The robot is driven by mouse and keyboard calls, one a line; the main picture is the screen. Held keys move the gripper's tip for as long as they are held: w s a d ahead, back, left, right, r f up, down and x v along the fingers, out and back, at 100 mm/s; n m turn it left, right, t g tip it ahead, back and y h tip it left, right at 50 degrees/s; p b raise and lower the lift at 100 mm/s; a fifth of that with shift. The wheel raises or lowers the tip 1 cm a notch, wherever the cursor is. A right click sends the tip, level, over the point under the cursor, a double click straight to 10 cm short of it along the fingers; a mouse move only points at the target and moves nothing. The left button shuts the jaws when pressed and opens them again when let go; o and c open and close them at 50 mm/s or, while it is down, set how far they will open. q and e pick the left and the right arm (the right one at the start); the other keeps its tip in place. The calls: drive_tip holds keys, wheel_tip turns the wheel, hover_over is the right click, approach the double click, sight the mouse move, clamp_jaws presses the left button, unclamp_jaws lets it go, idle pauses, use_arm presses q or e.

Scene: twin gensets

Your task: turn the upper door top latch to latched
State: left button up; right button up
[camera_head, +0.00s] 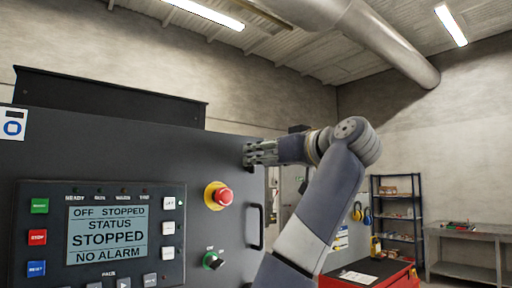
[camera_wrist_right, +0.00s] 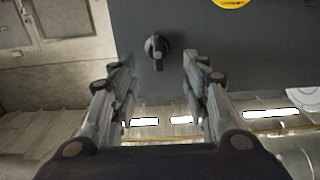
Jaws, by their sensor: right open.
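The upper door (camera_head: 130,160) is a dark grey panel that carries a control unit. In the right wrist view, the top latch (camera_wrist_right: 156,47) is a small dark knob with a lighter bar across it, the bar pointing roughly up and down in the picture. It sits on the grey door (camera_wrist_right: 200,30) near the door's edge. My right gripper (camera_wrist_right: 158,68) is open, its two fingers on either side of the latch in the picture; contact cannot be told. In the head view, my right gripper (camera_head: 250,153) is at the door's upper right edge and hides the latch. My left gripper is not in view.
On the door are a red emergency stop (camera_head: 223,196) on a yellow ring, a black-green rotary switch (camera_head: 213,261), a black pull handle (camera_head: 257,228) and a display (camera_head: 107,234) reading STOPPED. A red cabinet (camera_head: 400,279), shelves (camera_head: 397,205) and a bench (camera_head: 465,233) stand further back right.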

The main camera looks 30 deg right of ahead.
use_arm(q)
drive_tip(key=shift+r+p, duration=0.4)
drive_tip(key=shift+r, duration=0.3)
use_arm(e)
drive_tip(key=shift+w, duration=1.25)
clamp_jaws()
